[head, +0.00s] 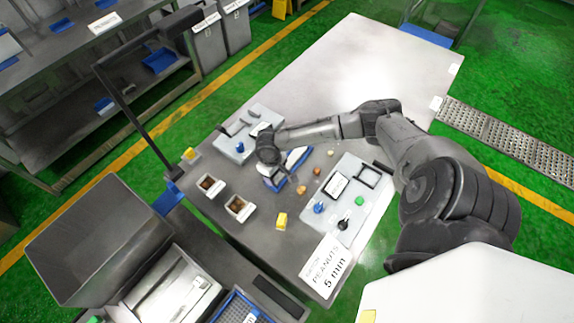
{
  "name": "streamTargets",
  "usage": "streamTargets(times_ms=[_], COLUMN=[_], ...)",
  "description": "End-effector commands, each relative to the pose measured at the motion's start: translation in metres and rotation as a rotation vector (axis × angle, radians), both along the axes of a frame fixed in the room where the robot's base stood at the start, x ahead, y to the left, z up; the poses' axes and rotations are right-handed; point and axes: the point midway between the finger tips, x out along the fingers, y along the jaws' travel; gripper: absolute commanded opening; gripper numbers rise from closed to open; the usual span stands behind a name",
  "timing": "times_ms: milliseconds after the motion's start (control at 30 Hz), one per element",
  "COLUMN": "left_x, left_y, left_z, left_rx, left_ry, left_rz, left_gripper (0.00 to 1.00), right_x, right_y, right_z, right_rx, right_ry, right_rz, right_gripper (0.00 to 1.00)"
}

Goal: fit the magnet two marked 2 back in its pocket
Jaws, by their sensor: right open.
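My right arm reaches in from the right over the grey table (380,62). My right gripper (276,177) is open above a blue-and-white tray (298,157), partly covering it. At this size I cannot tell whether the fingers touch anything. I cannot pick out the magnet marked 2 or its pocket; no such mark is readable. My left gripper is out of view.
A grey panel with a blue knob (240,147) lies behind the gripper; another panel (352,193) lies right. The table's far part is clear.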

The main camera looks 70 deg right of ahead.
Motion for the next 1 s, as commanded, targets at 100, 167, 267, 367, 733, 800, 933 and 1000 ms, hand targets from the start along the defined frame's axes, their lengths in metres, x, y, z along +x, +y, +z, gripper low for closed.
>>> streamTargets(times_ms=[100, 167, 267, 367, 733, 800, 933, 1000], left_x=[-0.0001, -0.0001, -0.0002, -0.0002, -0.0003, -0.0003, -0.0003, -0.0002], left_y=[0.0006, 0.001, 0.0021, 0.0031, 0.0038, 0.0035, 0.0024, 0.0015], left_z=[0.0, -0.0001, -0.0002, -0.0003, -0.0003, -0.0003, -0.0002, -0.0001], left_rx=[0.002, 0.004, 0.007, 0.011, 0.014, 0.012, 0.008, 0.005], left_ry=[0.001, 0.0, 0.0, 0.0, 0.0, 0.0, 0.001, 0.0], left_rz=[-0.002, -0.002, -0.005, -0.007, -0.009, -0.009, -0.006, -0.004], left_gripper=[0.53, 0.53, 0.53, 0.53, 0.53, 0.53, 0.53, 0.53], right_x=[0.0, 0.0, 0.0, 0.0, 0.0001, 0.0001, 0.0005, 0.0005], right_y=[0.0, 0.0001, 0.0001, 0.0001, 0.0, 0.0, -0.0003, -0.0003], right_z=[-0.0003, -0.0002, -0.0001, 0.0, 0.0002, 0.0002, 0.0007, 0.0007], right_rx=[0.0, 0.0, 0.0, 0.0, 0.0, 0.0, 0.0, 0.0], right_ry=[0.0, 0.0, 0.0, 0.0, 0.0, 0.0, -0.001, -0.001], right_rz=[0.0, 0.0, 0.0, 0.0, 0.0, 0.0, 0.0, 0.0], right_gripper=[0.57, 0.57, 0.5, 0.4, 0.05, 0.0, 0.0, 0.0])
